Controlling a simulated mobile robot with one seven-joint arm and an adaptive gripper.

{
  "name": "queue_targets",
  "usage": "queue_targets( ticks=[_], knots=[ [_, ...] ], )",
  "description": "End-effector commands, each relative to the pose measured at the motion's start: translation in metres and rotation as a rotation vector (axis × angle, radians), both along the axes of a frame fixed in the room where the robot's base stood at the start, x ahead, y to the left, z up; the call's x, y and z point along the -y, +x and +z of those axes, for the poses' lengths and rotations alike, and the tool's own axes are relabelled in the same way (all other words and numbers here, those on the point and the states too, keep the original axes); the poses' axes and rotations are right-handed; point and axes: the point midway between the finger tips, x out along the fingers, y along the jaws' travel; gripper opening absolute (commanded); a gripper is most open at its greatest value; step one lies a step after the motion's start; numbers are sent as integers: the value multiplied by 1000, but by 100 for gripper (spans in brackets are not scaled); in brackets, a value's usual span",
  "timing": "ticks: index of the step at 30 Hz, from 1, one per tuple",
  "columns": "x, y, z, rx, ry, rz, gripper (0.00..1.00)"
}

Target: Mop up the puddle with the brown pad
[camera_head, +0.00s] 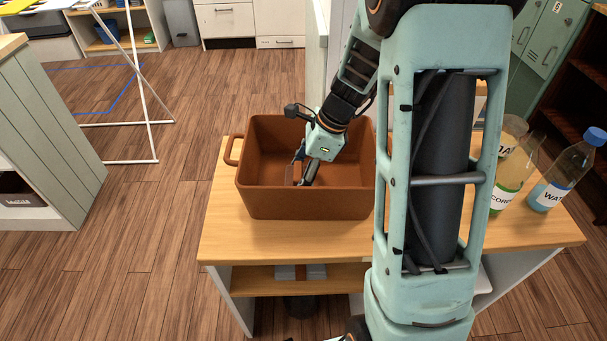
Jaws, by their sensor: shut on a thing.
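My gripper (302,172) reaches down into a brown, open-topped bin (290,203) on the wooden table. Its jaws are shut on a small brown piece, which looks like the brown pad (297,173). The pad is close in colour to the bin, and its outline is hard to make out. I cannot tell whether it touches the bin's floor. I cannot make out a puddle. Part of the bin's floor is hidden by its front wall and my gripper, and my arm covers the bin's right side.
The bin's walls surround my gripper, and a handle (233,150) sticks out at its left. Bottles, one blue-capped (565,172) and one with green liquid (505,178), stand on the table's right. The table's front-left top (225,235) is bare. A white rack (145,90) stands on the floor behind.

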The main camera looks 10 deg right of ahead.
Motion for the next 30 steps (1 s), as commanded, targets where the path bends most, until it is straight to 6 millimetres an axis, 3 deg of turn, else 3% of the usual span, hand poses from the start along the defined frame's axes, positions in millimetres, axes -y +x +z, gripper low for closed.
queue_targets(
  ticks=[14,30],
  knots=[
    [-9,2,0,0,0,0,43],
    [16,-4,0,0,0,-3,43]
  ],
)
